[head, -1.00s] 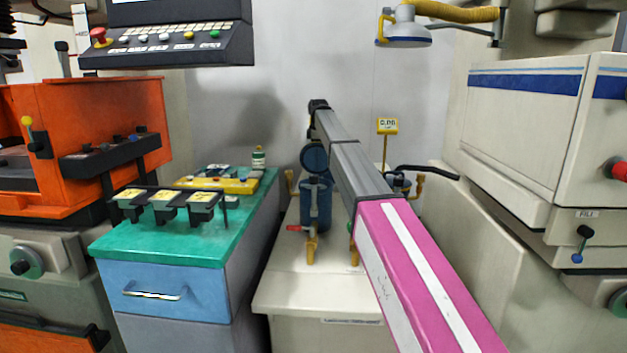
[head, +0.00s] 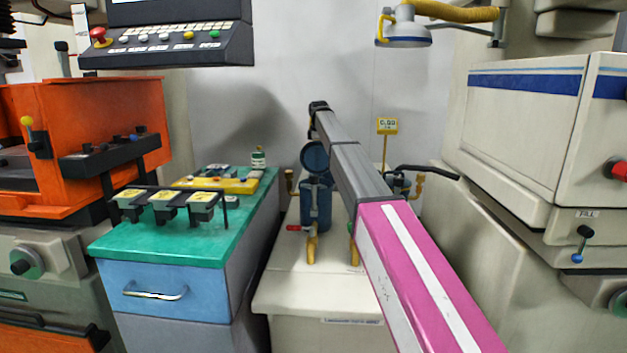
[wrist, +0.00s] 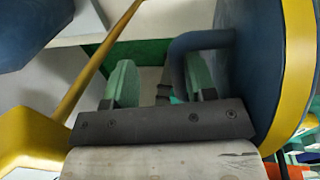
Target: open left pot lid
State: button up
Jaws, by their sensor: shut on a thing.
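The left pot (head: 317,208) is a dark blue upright cylinder on the pale bench, left of my arm. Its round blue lid (head: 315,157) stands tilted up above the pot's mouth, its face turned towards the head camera. In the wrist view the lid (wrist: 262,65) fills the right side, with a yellow rim and a bent blue handle (wrist: 203,40). My gripper (wrist: 160,78), with green finger pads, is shut on this handle. My arm hides the gripper in the head view.
A second pot (head: 400,184) is mostly hidden behind my arm. A yellow sign (head: 388,126) stands behind it. The green-topped cabinet (head: 190,240) with small trays is at left. A large pale machine (head: 515,135) closes off the right. The bench front (head: 300,290) is clear.

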notch_tip(320, 180, up, 7)
dwell(1.0)
jog(key=shift+s+a, duration=0.1)
